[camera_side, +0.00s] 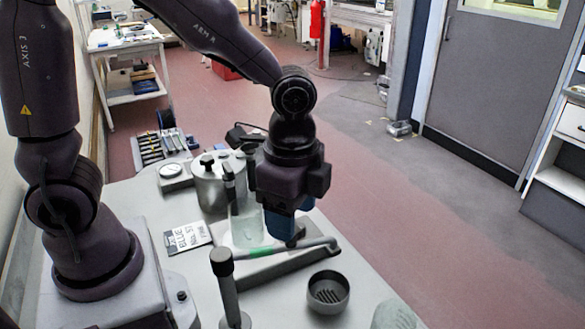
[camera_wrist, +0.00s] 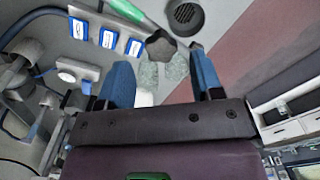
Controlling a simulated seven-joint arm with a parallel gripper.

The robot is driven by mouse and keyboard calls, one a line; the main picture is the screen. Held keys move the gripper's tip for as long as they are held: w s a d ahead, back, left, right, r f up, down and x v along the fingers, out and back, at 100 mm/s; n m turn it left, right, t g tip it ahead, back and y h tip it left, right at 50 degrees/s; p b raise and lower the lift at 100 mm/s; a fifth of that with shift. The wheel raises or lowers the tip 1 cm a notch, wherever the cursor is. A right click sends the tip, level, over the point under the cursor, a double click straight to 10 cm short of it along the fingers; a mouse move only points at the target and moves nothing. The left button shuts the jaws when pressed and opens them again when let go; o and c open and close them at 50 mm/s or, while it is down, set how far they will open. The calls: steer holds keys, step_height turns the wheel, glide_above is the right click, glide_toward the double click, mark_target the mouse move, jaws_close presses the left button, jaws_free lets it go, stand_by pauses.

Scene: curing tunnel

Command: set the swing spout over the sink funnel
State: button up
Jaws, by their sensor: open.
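The swing spout is a grey tube with a green band (camera_side: 262,254). It lies across the bench in the side view, with its bent end (camera_side: 332,243) to the right. The sink funnel (camera_side: 328,292) is a round grey cup with a slotted bottom, nearer the camera than that end; the end is not above it. My gripper (camera_side: 285,238) is open, blue fingers down, close to the spout's middle. In the wrist view the spout (camera_wrist: 132,12) runs to a dark lobed part (camera_wrist: 160,44) near the gap between the fingertips (camera_wrist: 158,60). The funnel (camera_wrist: 185,16) is beyond. Contact cannot be told.
A black-topped post (camera_side: 222,264) stands at the bench front. A metal canister (camera_side: 209,187), a round gauge (camera_side: 172,170) and a printed card (camera_side: 187,236) are behind and left. A pale greenish thing (camera_side: 394,316) sits at the near right edge. Open floor lies right.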

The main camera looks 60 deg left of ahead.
step_height(320, 180, up, 10)
steer(key=shift+r, duration=0.25)
stand_by(0.3)
steer(key=s+a+r+n+t, duration=0.1)
steer(key=s+a+n+t, duration=0.4)
steer(key=s+a+n, duration=0.2)
steer(key=a+n, duration=0.2)
steer(key=n, duration=0.2)
steer(key=shift+s+a+r+t, duration=0.25)
steer(key=shift+s+a+t, duration=0.05)
steer(key=shift+a, duration=0.05)
